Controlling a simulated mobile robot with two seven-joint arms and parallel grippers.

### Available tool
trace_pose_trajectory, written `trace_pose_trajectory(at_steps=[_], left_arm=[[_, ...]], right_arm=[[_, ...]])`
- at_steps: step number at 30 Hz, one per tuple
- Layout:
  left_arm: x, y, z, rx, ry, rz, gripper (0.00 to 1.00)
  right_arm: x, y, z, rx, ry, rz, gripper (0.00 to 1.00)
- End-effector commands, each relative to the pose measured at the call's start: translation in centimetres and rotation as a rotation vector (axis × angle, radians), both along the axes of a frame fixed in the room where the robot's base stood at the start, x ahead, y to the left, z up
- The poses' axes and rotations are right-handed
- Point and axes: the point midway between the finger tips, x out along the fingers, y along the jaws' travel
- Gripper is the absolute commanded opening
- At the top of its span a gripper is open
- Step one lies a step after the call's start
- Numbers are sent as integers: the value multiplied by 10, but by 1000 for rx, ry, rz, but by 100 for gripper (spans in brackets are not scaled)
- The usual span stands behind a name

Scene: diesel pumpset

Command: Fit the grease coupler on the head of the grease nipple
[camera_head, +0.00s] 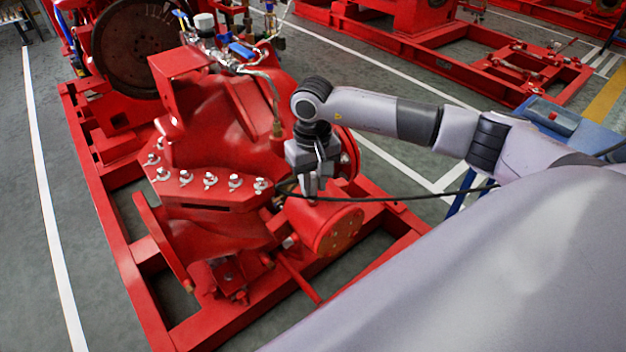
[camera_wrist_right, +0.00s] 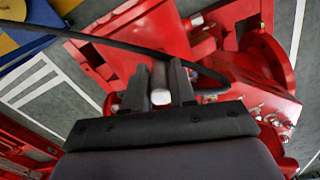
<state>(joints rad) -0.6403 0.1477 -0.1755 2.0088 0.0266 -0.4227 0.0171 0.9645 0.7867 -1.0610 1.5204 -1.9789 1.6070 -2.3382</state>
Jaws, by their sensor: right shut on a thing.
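My right gripper (camera_head: 312,188) points down over the red pump, just above its round flanged end. In the right wrist view its two dark fingers (camera_wrist_right: 159,88) are shut on a pale metal cylinder, the grease coupler (camera_wrist_right: 159,82). A black hose (camera_head: 400,199) runs at the gripper; it also crosses behind the fingers in the right wrist view (camera_wrist_right: 120,44). I cannot make out the grease nipple; it is too small or hidden by the gripper. Whether the coupler touches anything is not clear. My left gripper is not in view.
The red pump casing (camera_head: 225,130) has a row of bolts (camera_head: 210,182) left of the gripper. A round red flange (camera_head: 338,232) lies just below it. A blue cart (camera_head: 550,118) stands at right behind my arm. Grey floor (camera_head: 85,180) is clear at left.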

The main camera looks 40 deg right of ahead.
Motion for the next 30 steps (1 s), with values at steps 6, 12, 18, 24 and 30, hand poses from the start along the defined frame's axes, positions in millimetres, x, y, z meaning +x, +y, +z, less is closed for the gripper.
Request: trace_pose_trajectory(at_steps=[6,12,18,24,30], left_arm=[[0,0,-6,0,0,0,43],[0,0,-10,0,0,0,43],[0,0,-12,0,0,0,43],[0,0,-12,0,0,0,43],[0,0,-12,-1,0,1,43]], right_arm=[[0,0,-6,0,-1,-1,0],[0,0,-10,1,-1,-1,0],[0,0,-12,1,-1,-1,0],[0,0,-12,0,0,-1,55],[0,0,-12,0,0,0,55]])
